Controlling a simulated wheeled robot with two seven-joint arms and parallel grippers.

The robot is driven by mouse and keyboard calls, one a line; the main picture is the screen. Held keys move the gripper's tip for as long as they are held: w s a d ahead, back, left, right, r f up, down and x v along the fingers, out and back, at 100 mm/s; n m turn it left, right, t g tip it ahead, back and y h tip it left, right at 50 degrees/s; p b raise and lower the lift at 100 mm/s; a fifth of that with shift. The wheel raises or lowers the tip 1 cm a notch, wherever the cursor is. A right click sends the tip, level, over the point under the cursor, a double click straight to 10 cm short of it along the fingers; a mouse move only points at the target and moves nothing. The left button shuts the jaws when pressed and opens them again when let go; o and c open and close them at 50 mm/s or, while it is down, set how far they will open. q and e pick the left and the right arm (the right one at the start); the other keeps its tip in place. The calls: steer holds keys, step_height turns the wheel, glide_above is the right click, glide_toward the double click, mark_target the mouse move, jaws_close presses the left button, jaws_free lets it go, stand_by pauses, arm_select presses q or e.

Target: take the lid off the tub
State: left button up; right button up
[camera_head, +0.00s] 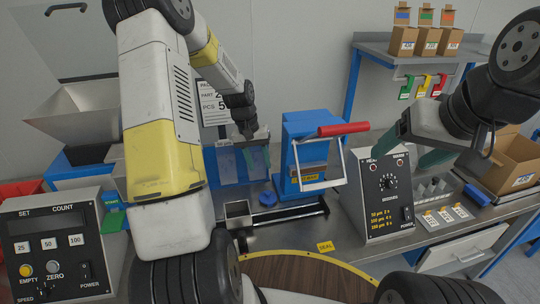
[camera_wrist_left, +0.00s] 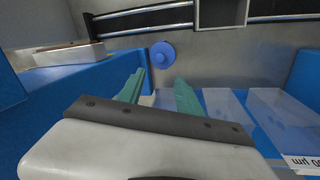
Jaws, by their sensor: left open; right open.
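A round blue lid (camera_head: 267,198) with a small knob sits on the metal bench, left of the blue press. The left wrist view shows this lid (camera_wrist_left: 162,54) from above, beyond the fingertips. I cannot tell the tub's body apart beneath it. My left gripper (camera_head: 254,157) is open and empty, above and behind the lid, in front of clear-fronted bins. Its teal fingers (camera_wrist_left: 158,84) stand apart with nothing between them. My right gripper (camera_head: 411,152) is open and empty, high on the right above the control box, far from the lid.
The blue press (camera_head: 302,143) with a red handle (camera_head: 343,129) stands right of the lid. A black rail with a small metal box (camera_head: 237,209) lies in front. The heater control box (camera_head: 382,195) is further right.

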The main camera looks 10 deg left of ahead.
arm_select(q)
steer(key=s+d+r+m+t+y, duration=0.1)
steer(key=s+r, duration=0.4)
steer(key=r, duration=0.4)
steer(key=s+d+r+t, duration=0.15)
steer(key=s+r, duration=0.25)
steer(key=r, duration=0.5)
steer(key=s+d+r+t, duration=0.1)
steer(key=s+r, duration=0.3)
steer(key=s, duration=0.4)
steer(key=s+d+r+m+t, duration=0.1)
steer(key=s+r+t, duration=0.1)
steer(key=s, duration=0.5)
steer(key=shift+s+d+r+h, duration=0.35)
steer(key=shift+s+r+h, duration=0.05)
steer(key=shift+r, duration=0.45)
